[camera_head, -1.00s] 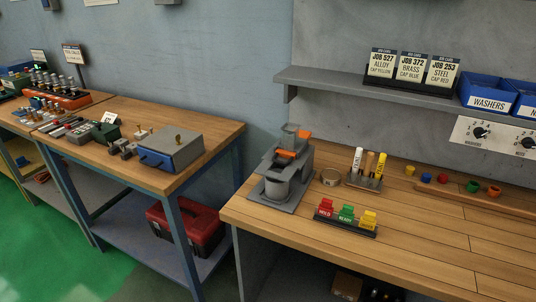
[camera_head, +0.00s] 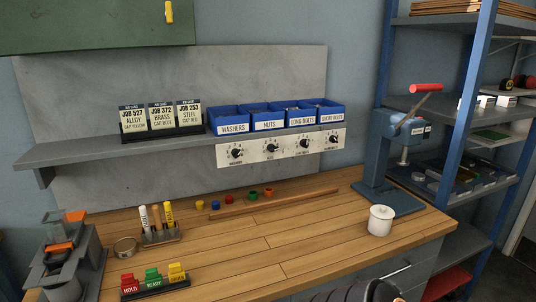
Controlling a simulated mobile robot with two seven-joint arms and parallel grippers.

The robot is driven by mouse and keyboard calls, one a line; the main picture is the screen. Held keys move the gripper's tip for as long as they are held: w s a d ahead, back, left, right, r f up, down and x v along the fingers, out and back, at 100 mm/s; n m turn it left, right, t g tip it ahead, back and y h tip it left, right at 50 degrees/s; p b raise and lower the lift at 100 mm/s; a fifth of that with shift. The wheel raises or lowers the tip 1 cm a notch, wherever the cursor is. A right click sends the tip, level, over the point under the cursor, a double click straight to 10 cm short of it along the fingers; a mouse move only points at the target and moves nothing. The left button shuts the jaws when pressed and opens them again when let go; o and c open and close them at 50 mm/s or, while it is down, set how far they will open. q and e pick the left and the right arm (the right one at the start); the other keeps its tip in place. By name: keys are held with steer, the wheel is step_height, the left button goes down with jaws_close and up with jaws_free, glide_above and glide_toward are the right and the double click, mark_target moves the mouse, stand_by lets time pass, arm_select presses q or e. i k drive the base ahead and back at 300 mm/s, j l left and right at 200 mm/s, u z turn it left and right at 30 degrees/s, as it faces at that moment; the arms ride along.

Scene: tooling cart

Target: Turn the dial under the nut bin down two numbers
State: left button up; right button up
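The nut bin is the blue bin labelled NUTS (camera_head: 268,126), second from the left in a row on the shelf. Under it, on a white panel (camera_head: 255,157) along the shelf front, is the black nut dial (camera_head: 271,148). The numbers around it are too small to read, so its setting cannot be told. Similar dials sit under the washers bin (camera_head: 236,153), the long bolts bin (camera_head: 304,143) and the rightmost bin (camera_head: 333,139). Neither gripper can be made out in view, and nothing touches the dials.
Below the panel the wooden bench (camera_head: 290,235) is mostly clear, with a long wooden strip (camera_head: 275,203) and small coloured caps at the back. A blue press (camera_head: 395,160) and white lidded pot (camera_head: 380,220) stand right. A dark, unclear shape (camera_head: 375,291) cuts into the bottom edge.

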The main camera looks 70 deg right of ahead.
mark_target(271, 147)
steer(key=z, duration=2.35)
